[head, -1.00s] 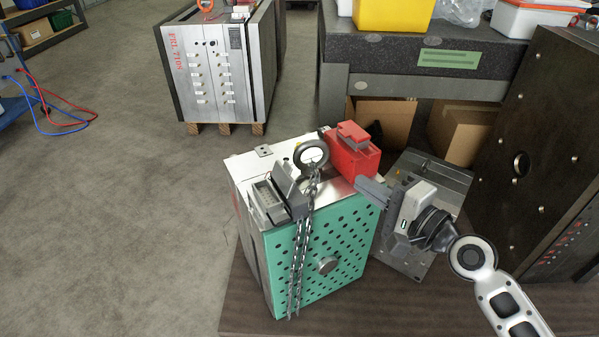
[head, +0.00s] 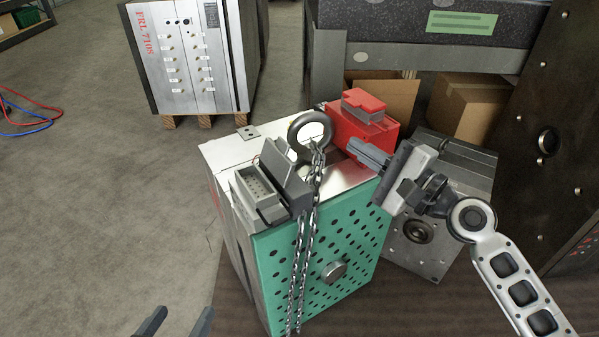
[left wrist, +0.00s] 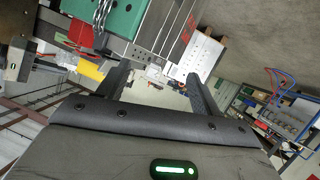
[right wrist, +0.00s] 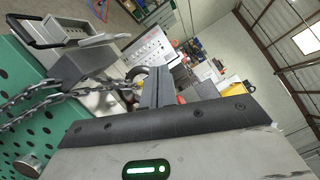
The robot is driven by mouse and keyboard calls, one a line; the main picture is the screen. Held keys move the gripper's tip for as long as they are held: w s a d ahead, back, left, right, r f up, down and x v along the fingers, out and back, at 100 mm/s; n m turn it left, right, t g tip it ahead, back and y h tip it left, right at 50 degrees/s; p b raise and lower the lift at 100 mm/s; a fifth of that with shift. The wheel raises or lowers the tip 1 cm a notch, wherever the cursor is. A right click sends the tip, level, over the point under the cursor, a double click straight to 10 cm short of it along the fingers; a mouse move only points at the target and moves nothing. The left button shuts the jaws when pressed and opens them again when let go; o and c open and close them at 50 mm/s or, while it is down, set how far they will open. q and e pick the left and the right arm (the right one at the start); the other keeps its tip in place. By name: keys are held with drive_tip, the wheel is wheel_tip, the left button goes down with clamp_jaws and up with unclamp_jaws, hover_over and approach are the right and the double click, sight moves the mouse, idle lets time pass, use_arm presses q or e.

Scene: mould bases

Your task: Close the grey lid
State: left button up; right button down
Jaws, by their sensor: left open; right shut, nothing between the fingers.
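The grey lid (head: 285,172) stands open, tilted up beside the grey connector housing (head: 258,196) on top of the mould base with the green perforated face (head: 320,250). The housing's contact insert is exposed. The lid (right wrist: 85,65) and housing (right wrist: 60,32) also show at the left of the right wrist view. My right gripper (head: 352,147) is shut and empty, right of the lid and in front of the red housing. My left gripper (head: 175,322) is open and empty at the bottom edge, below and left of the mould base.
A lifting ring (head: 310,130) with a hanging chain (head: 299,265) stands right beside the lid. A red housing (head: 362,128) sits behind my right gripper. A dark mould plate (head: 555,130) stands at the right.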

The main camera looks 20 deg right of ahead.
drive_tip(key=b, duration=0.4)
approach(314, 164)
wheel_tip(314, 164, up, 3)
drive_tip(key=x, duration=1)
drive_tip(key=shift+r+p, duration=0.3)
drive_tip(key=shift+p, duration=0.1)
use_arm(q)
drive_tip(key=shift+m+h, duration=0.3)
drive_tip(key=f, duration=0.2)
drive_tip(key=d+f+p, duration=0.1)
drive_tip(key=f, duration=0.1)
drive_tip(key=shift+f, duration=0.1)
use_arm(e)
drive_tip(key=a, duration=0.1)
drive_tip(key=s+a+r, duration=0.1)
drive_tip(key=a, duration=0.1)
drive_tip(key=shift+s+r, duration=0.1)
drive_tip(key=shift+s, duration=0.05)
use_arm(q)
drive_tip(key=shift+w, duration=0.1)
use_arm(e)
drive_tip(key=shift+r, duration=0.1)
